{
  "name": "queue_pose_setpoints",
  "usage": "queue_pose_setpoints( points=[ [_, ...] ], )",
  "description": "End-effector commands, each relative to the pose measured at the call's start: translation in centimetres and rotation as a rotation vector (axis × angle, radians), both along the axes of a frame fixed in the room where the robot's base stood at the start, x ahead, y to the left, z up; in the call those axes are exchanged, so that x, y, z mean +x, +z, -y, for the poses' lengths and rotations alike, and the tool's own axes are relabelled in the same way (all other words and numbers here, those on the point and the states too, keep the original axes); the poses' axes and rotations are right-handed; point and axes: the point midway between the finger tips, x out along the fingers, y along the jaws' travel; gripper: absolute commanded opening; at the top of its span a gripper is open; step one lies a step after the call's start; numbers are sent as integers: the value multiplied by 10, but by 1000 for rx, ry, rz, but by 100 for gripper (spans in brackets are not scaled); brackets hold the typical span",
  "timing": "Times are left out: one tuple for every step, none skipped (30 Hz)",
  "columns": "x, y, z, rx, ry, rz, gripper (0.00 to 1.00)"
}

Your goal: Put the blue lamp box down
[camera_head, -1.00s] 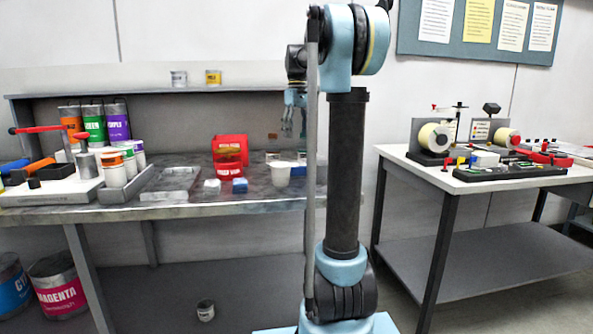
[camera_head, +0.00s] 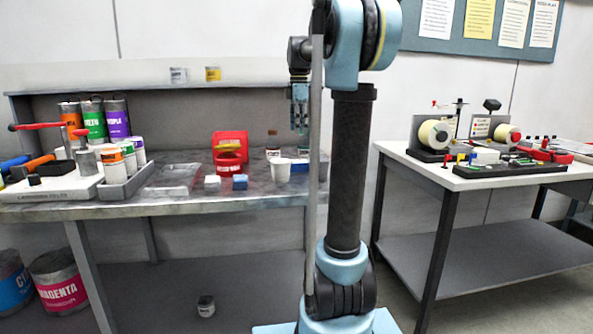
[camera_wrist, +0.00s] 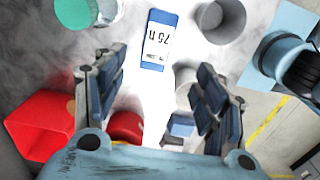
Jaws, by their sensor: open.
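The blue lamp box, blue and white with dark print, lies on the table (camera_head: 130,209) in the wrist view (camera_wrist: 160,40). It is apart from my gripper, beyond the fingertips. In the head view a blue patch right of the white cup (camera_head: 279,170) appears to be this box (camera_head: 299,165), partly hidden by my arm. My gripper (camera_head: 300,128) points down above the table. In the wrist view its two dark-blue-padded fingers (camera_wrist: 160,78) stand wide apart with nothing held between them.
A red bin (camera_head: 230,147) stands left of the cup, with a small blue block (camera_head: 240,182) and a white block (camera_head: 212,182) in front. A grey cup (camera_wrist: 220,18) and a green-topped item (camera_wrist: 75,12) flank the box. Paint cans and a clear tray (camera_head: 172,180) are left.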

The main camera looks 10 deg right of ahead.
Motion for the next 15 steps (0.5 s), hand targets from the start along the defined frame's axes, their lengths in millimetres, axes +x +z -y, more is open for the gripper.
queue_pose_setpoints(
  points=[
    [0,-10,0,0,0,0,65],
    [0,-15,0,0,-1,0,65],
    [0,-22,0,0,-1,0,65],
    [0,-27,0,0,-1,0,65],
    [0,-32,0,0,-1,0,65],
    [0,-39,0,0,-1,0,65],
    [0,-44,0,0,-1,0,65],
    [0,-50,0,0,-2,0,65],
    [0,-56,0,0,-2,0,65],
    [0,-62,0,0,-2,0,65],
    [0,-66,0,0,-2,0,65],
    [0,-72,0,0,-2,0,65],
    [0,-76,0,0,-2,0,65],
    [0,-80,0,0,-2,0,65],
    [0,-84,0,0,-2,0,65]
  ],
)
